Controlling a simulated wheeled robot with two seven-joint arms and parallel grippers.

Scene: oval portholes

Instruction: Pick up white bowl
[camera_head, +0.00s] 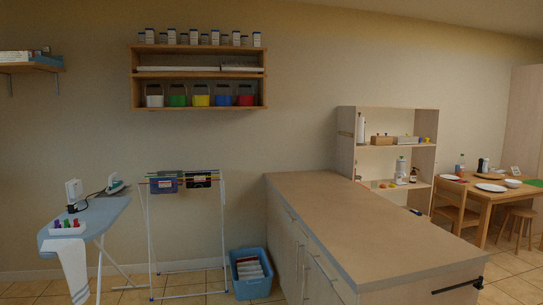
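A small white bowl (513,183) stands on the wooden dining table (478,198) at the far right. It sits near the table's right part, beside a white plate (491,187). The bowl is small in the picture, and its inside is hard to make out. Neither my left nor my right gripper shows in the head view.
A long counter (340,215) fills the middle and right foreground, between me and the table. A chair (455,205) and stool (517,222) stand by the table. An ironing board (90,220), drying rack (185,235) and blue basket (251,283) are at the left.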

